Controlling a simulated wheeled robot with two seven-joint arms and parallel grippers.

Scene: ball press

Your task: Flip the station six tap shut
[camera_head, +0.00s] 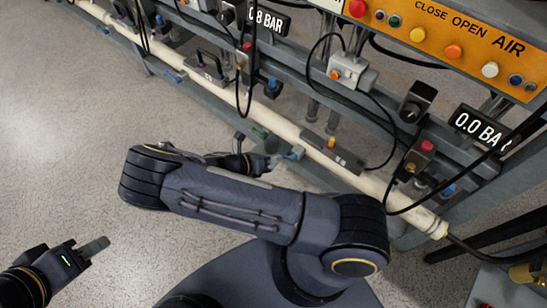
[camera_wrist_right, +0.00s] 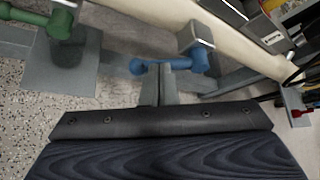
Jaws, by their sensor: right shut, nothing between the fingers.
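A tap with a blue lever (camera_wrist_right: 178,64) sits just ahead of my right gripper in the right wrist view. The lever lies roughly crosswise, below the cream pipe (camera_wrist_right: 245,40). My right gripper (camera_wrist_right: 157,86) is shut and empty, its fingertips close to the lever; I cannot tell whether they touch it. In the head view the blue lever (camera_head: 293,153) shows beside the right gripper (camera_head: 273,160), partly behind my arm. No station number is readable on the tap. My left gripper (camera_head: 95,247) is at lower left over bare floor, away from the rig; its finger gap is not visible.
A tap with a green lever (camera_wrist_right: 60,24) is to the left in the wrist view. Grey rails, hanging black cables and an orange button panel (camera_head: 470,45) fill the upper right. A gauge (camera_head: 478,126) reads 0.0 bar. The floor at left is clear.

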